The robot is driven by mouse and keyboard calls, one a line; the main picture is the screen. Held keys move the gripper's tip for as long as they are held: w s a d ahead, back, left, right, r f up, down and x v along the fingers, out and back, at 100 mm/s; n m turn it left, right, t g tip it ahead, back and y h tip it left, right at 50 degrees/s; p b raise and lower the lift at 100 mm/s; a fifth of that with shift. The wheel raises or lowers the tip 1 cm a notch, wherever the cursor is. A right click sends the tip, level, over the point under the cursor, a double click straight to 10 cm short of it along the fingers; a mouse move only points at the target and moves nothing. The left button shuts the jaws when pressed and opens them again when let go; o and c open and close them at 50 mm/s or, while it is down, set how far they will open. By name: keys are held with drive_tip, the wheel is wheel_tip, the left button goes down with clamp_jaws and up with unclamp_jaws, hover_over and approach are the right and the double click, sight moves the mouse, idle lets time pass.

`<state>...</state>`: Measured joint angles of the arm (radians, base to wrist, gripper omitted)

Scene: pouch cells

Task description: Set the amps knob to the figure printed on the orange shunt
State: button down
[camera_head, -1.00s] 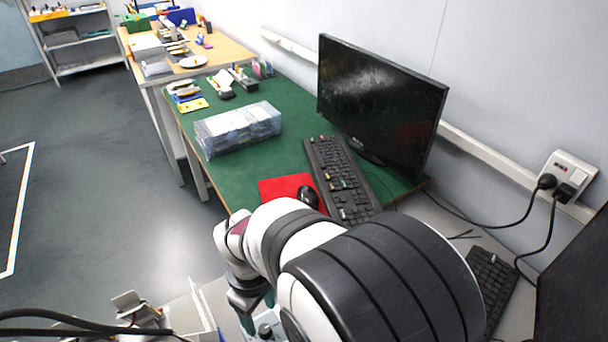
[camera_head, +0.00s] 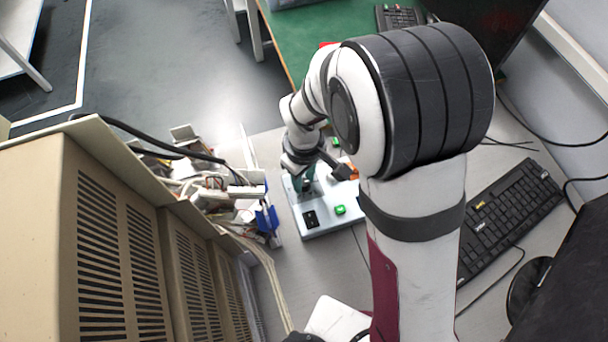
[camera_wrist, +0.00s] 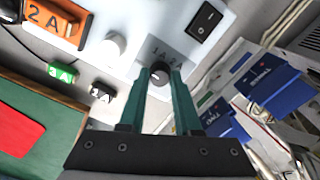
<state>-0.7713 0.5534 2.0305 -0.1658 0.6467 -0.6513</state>
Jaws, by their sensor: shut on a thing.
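The orange shunt (camera_wrist: 58,22) lies at the upper left in the wrist view, with "2A" printed on it. It also shows in the head view (camera_head: 352,172), partly behind my arm. The amps knob (camera_wrist: 160,73) is small, black and round, on a pale panel (camera_wrist: 135,20). The marks "1A" and "2A" show beside it; any others are hidden by my fingers. My gripper (camera_wrist: 161,84) has its two teal fingers shut on the knob, one on each side. I cannot clearly read the knob's pointer.
A black rocker switch (camera_wrist: 207,18) and a white round part (camera_wrist: 112,48) are near the knob. A green "3A" piece (camera_wrist: 62,73) and a black "1A" piece (camera_wrist: 101,91) lie nearby. Blue parts and wires (camera_head: 265,215) lie left of the panel in the head view.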

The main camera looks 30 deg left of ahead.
idle(0.4)
drive_tip(key=m, duration=1.7)
drive_tip(key=shift+m, duration=0.4)
drive_tip(key=m, duration=0.6)
idle(0.3)
drive_tip(key=c, duration=0.6)
unclamp_jaws()
